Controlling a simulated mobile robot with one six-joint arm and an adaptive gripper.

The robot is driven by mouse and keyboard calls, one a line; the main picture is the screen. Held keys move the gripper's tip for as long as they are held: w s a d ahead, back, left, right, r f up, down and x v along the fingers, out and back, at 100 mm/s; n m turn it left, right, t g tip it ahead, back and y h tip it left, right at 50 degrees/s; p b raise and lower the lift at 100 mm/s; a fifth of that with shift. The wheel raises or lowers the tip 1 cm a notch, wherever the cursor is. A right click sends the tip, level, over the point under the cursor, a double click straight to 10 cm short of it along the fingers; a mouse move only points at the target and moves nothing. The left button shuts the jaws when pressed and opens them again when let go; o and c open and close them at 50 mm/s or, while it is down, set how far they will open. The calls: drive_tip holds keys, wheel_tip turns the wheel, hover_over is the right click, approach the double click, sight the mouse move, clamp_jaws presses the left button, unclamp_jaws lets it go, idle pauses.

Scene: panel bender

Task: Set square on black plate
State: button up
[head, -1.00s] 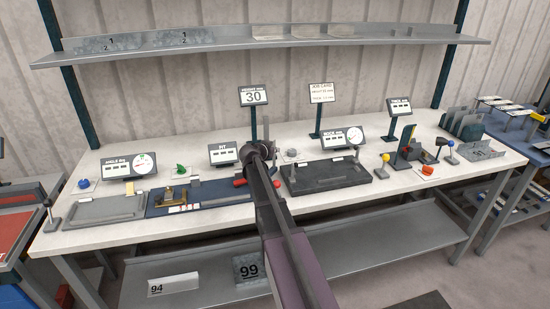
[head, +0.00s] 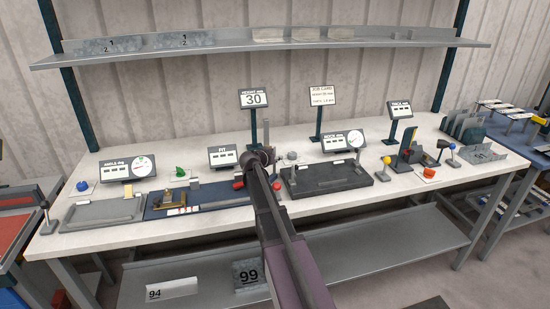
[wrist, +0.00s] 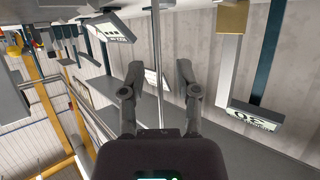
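The black plate (head: 335,184) lies on the bench in the head view, right of my arm, with small upright pieces along its back. My gripper (head: 262,156) is above the bench, left of the plate. In the wrist view my gripper (wrist: 158,75) has its two fingers apart. A thin pale strip shows between them without visible finger contact; I cannot tell what it is. A brass-coloured block (wrist: 232,16) with a long grey strip shows at the upper right of the wrist view and may be the square. I cannot pick out the square with certainty in the head view.
A blue plate (head: 225,196) with a brass fixture lies left of my arm, and a grey plate (head: 100,214) lies farther left. Signs on posts, including one reading 30 (head: 254,98), stand behind. A shelf (head: 260,47) runs above the bench. The front bench strip is mostly clear.

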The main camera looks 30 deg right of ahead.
drive_tip(key=shift+r, duration=0.2)
drive_tip(key=p+v, duration=0.4)
drive_tip(key=v, duration=0.8)
drive_tip(key=shift+p, duration=0.4)
drive_tip(key=shift+f, duration=0.1)
drive_tip(key=s+a+f+n+g+y, duration=0.2)
drive_tip(key=s+a+f+n+y, duration=0.1)
drive_tip(key=s+a, duration=0.4)
drive_tip(key=s+a+f+n+g+y, duration=0.2)
drive_tip(key=s+a+f+n+y, duration=0.2)
drive_tip(key=s+a, duration=0.3)
drive_tip(key=s+a+f+n+g+y, duration=0.3)
drive_tip(key=s+a, duration=0.4)
drive_tip(key=s, duration=0.4)
drive_tip(key=shift+s+a+f+n+y, duration=0.2)
drive_tip(key=shift+s+f+n+y, duration=0.2)
drive_tip(key=shift+f+n+y, duration=0.4)
drive_tip(key=shift+r, duration=0.1)
